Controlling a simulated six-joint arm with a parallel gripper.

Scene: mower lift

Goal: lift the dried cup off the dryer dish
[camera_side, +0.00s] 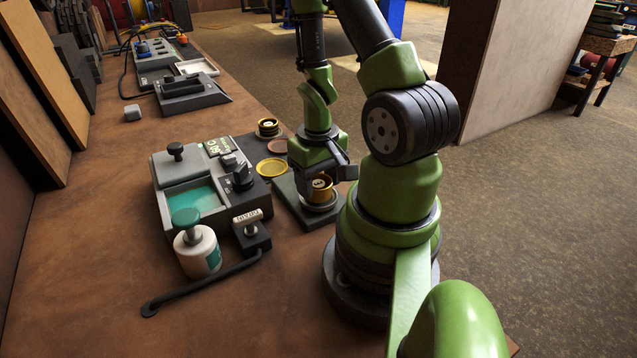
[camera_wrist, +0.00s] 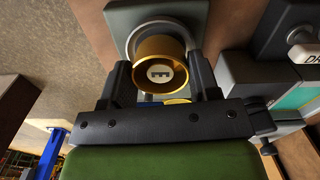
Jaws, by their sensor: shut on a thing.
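The cup (camera_side: 321,187) is a small brass-coloured cup with a pale disc inside its top. In the wrist view the cup (camera_wrist: 178,81) shows a white disc with a dark mark. My gripper (camera_side: 318,180) points down and is shut on the cup, with one finger on each side. In the wrist view my gripper (camera_wrist: 162,78) has its fingers against the cup's wall. The round metal dryer dish (camera_side: 323,206) is directly below the cup, on a grey plate (camera_side: 286,195). I cannot tell whether the cup's base touches the dish.
A grey machine (camera_side: 183,192) with a teal basin stands left of the plate. A white bottle (camera_side: 197,252) with a green knob is in front of it. Another brass cup (camera_side: 268,128) and a yellow disc (camera_side: 272,168) lie behind. The bench is bare at front left.

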